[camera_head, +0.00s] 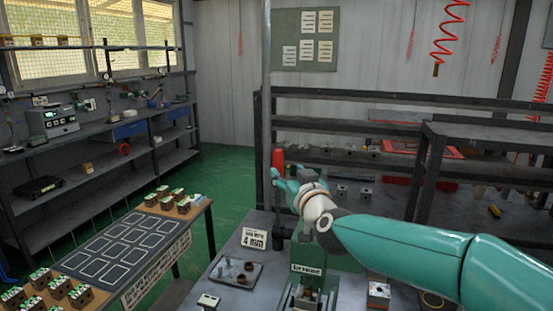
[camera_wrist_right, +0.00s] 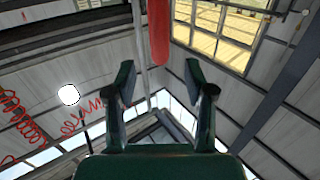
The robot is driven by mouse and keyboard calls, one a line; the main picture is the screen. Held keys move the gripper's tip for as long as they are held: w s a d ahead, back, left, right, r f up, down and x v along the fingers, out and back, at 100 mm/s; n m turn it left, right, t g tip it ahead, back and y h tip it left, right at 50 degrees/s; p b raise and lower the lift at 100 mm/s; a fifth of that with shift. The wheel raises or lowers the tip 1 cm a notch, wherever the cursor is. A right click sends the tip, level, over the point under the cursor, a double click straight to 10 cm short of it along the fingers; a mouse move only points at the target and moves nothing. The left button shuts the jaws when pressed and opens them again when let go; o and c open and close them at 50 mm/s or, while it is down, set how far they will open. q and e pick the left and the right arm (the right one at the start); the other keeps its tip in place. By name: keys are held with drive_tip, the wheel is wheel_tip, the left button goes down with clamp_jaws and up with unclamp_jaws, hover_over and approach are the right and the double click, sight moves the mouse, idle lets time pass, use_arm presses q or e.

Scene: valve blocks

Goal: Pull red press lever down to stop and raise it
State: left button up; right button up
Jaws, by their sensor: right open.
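The red press lever handle (camera_head: 278,159) stands upright in the head view, just left of centre, above my right gripper (camera_head: 277,177). In the right wrist view the red lever (camera_wrist_right: 158,32) hangs in from the top edge. There my right gripper (camera_wrist_right: 159,78) has its two dark fingers spread apart, with the red handle lined up between them and nothing gripped. I cannot tell whether a finger touches the handle. The green press (camera_head: 325,262) stands on the bench below, partly hidden by my right arm. My left gripper is not in view.
A small tray (camera_head: 236,274) with round parts and a 4 mm sign (camera_head: 254,238) lie left of the press. A table (camera_head: 160,235) with marked squares and several valve blocks stands further left. Shelves (camera_head: 340,155) stand behind the bench. Green floor is clear between them.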

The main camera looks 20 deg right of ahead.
sight(279, 163)
drive_tip(key=w+p, duration=0.2)
drive_tip(key=w, duration=0.7)
drive_tip(key=shift+c, duration=0.4)
clamp_jaws()
